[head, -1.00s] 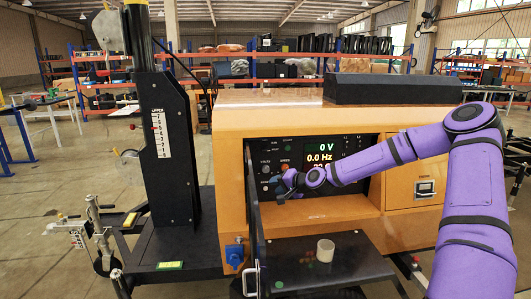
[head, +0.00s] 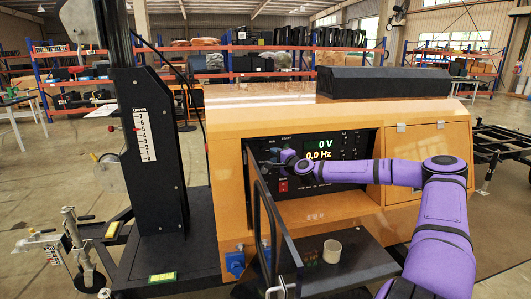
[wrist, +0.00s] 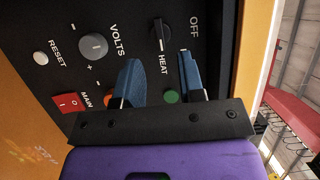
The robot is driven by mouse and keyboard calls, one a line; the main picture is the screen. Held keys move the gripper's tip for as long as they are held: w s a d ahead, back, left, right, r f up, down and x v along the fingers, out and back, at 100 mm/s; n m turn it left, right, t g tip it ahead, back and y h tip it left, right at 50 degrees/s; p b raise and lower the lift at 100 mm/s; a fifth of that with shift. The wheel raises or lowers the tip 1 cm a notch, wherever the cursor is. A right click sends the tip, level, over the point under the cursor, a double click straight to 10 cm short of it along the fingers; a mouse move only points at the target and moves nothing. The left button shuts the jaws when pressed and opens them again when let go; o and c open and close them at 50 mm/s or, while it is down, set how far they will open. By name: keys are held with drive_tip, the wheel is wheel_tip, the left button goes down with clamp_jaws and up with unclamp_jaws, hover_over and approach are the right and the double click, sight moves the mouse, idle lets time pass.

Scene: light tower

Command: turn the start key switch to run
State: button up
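The dark key switch (wrist: 161,36) shows in the wrist view between the words OFF and HEAT, on the black control panel (wrist: 215,60). My gripper (wrist: 155,62) is open. Its two blue fingers stand apart, one to each side of the switch in the picture. The switch lies beyond the fingertips, and nothing is between them. In the head view my gripper (head: 277,163) is at the left part of the panel, above the red main switch (head: 283,186). My gripper hides part of the panel there, and I cannot make out the key switch in that view.
The grey VOLTS knob (wrist: 93,46), white RESET button (wrist: 40,58) and red MAIN rocker (wrist: 68,104) are near my fingers. Orange and green lamps (wrist: 170,96) sit close behind the fingertips. An open panel door (head: 272,225) stands below left.

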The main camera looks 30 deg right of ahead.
sight(266, 150)
drive_tip(key=w, duration=0.6)
drive_tip(key=shift+a, duration=0.3)
drive_tip(key=c, duration=0.6)
